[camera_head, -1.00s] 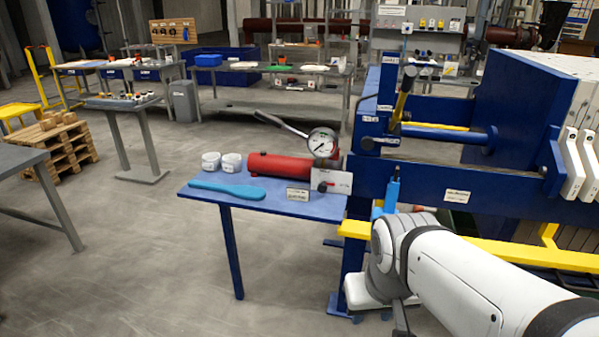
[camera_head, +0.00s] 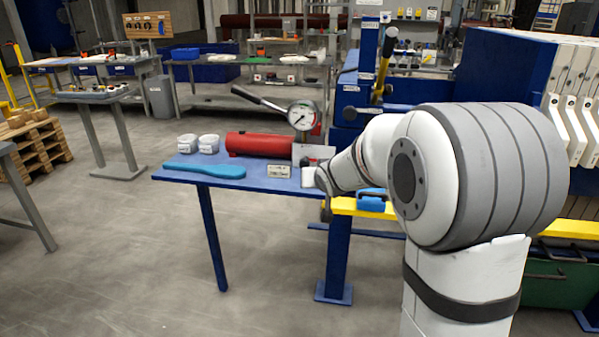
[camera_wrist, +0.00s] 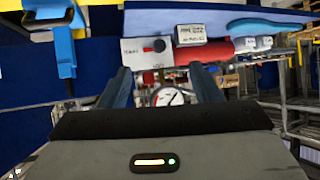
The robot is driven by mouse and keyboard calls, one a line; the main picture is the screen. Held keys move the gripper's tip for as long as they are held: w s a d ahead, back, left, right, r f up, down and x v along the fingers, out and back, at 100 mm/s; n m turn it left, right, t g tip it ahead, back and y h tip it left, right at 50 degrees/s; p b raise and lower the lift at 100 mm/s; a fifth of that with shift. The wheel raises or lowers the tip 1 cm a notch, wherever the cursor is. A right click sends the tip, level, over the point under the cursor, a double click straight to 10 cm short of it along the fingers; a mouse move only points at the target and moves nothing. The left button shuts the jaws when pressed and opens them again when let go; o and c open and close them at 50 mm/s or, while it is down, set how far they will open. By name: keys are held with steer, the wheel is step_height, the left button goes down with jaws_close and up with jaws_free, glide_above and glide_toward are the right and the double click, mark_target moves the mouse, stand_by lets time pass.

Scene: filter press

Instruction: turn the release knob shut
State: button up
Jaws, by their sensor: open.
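The release knob (camera_wrist: 159,45) is a small dark knob on a pale plate (camera_wrist: 148,51) at the end of the red pump cylinder (camera_wrist: 203,50). The plate (camera_head: 312,153) and the cylinder (camera_head: 258,144) also show in the head view, where my arm covers the knob. My gripper (camera_wrist: 161,72) is open and empty in the wrist view. Its two fingers point toward the plate, with the knob lying between their directions, apart from the tips. The pressure gauge (camera_wrist: 167,97) shows between the fingers; in the head view the gauge (camera_head: 303,115) stands above the cylinder.
The blue table (camera_head: 232,183) carries two white cups (camera_head: 208,143), a blue tool-like piece (camera_head: 204,170) and a small label sign (camera_head: 279,171). The pump lever (camera_head: 259,101) slants up behind. The blue press frame (camera_head: 505,75) stands at right.

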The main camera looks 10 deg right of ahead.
mark_target(305, 165)
steer(key=w+f+t+b, duration=0.2)
steer(key=w+f, duration=0.1)
steer(key=w, duration=0.2)
steer(key=w+f+t+b, duration=0.1)
steer(key=w+f+t, duration=0.1)
steer(key=w+f, duration=0.2)
steer(key=w+f+t+b, duration=0.2)
steer(key=w+f, duration=0.1)
steer(key=w, duration=0.4)
steer(key=shift+w+d+f+m+y+b, duration=0.15)
steer(key=shift+w+d+m+y+b, duration=0.15)
steer(key=shift+w+d+m, duration=0.1)
steer(key=shift+t, duration=0.3)
steer(key=shift+w+a, duration=0.15)
steer(key=shift+w, duration=1.85)
steer(key=shift+w+a, duration=0.1)
steer(key=shift+w, duration=1.9)
